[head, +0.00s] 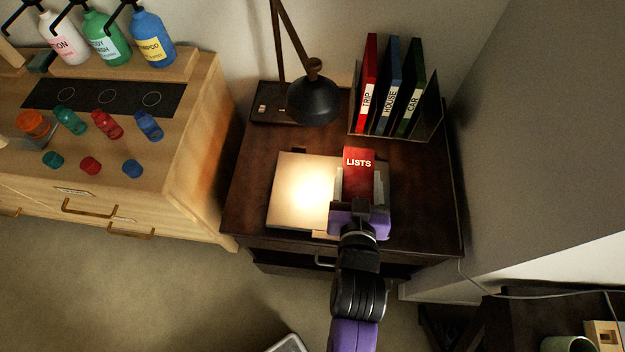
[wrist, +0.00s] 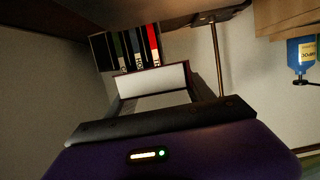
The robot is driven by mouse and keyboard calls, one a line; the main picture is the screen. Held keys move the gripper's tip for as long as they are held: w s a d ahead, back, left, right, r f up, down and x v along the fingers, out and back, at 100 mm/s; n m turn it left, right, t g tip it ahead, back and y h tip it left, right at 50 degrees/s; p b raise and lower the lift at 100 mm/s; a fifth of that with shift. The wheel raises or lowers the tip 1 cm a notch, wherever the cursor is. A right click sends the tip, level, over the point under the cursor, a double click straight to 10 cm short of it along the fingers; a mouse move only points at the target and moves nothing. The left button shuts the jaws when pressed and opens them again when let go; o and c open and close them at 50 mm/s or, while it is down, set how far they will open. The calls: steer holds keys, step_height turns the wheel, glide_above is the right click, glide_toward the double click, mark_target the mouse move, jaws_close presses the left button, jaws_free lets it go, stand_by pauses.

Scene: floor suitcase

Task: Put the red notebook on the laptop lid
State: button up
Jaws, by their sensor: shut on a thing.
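The red notebook (head: 360,162), marked LISTS, is in my gripper (head: 360,196) over the dark desk. In the wrist view its pale page edge (wrist: 152,80) shows between the fingers of my gripper (wrist: 155,94). The gripper is shut on its near part, which is partly hidden. The laptop lid (head: 298,190) is a pale flat panel on the desk, brightly lit by the lamp. I cannot tell whether the notebook touches the lid.
A desk lamp (head: 313,100) stands behind the laptop. A holder (head: 436,122) with red, blue and green binders stands at the back right. A wooden cabinet (head: 205,120) with bottles and several small coloured items is at left. Bare desk (head: 425,200) shows at right.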

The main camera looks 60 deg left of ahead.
steer(key=shift+a+f, duration=0.2)
steer(key=shift+f, duration=0.1)
step_height(320, 180, down, 9)
steer(key=shift+r, duration=0.1)
steer(key=shift+f, duration=0.2)
steer(key=o, duration=1.4)
steer(key=shift+o, duration=0.2)
